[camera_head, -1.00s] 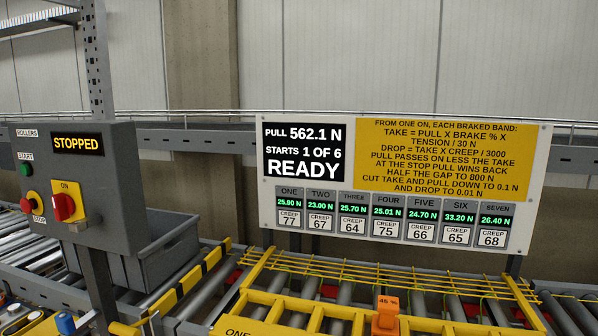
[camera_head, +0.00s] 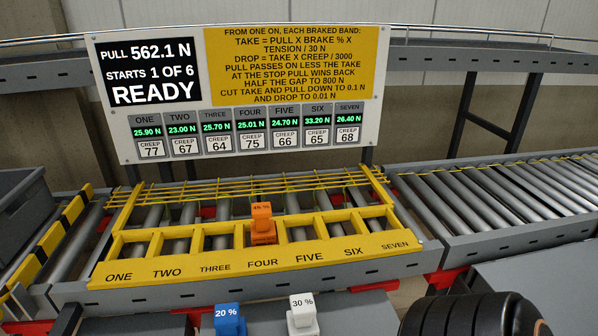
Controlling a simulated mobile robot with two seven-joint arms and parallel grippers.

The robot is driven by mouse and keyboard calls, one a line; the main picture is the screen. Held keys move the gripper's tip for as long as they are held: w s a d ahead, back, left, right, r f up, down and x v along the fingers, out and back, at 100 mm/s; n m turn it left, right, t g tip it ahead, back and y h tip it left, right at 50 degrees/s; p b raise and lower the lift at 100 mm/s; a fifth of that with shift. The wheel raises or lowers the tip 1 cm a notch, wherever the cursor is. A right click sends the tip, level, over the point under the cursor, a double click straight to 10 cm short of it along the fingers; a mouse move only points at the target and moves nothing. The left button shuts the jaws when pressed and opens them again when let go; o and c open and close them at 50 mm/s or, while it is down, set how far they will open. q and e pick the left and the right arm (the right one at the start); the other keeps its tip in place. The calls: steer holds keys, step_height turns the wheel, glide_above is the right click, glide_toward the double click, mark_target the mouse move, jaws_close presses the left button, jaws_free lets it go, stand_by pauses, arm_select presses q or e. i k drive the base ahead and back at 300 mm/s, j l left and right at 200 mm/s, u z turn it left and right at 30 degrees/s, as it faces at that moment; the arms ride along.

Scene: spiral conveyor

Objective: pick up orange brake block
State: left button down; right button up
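The orange brake block (camera_head: 263,232) stands upright in the yellow slotted rack (camera_head: 180,266), in the slot above the label FOUR. The number on its top looks like 45 %. A blue block (camera_head: 229,322) marked 20 % and a white block (camera_head: 303,318) marked 30 % stand nearer, at the bottom edge of the view, partly cut off. Neither of my grippers shows. A black ribbed rounded part at the lower right seems to be of my own arm.
A sign board (camera_head: 240,92) reads PULL 562.1 N, STARTS 1 OF 6, READY. A yellow wire guard (camera_head: 330,178) lies behind the rack. A roller conveyor (camera_head: 510,195) runs off to the right. A grey bin (camera_head: 22,215) stands at the left. The other rack slots look empty.

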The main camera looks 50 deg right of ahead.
mark_target(263, 233)
steer(key=z, duration=1.45)
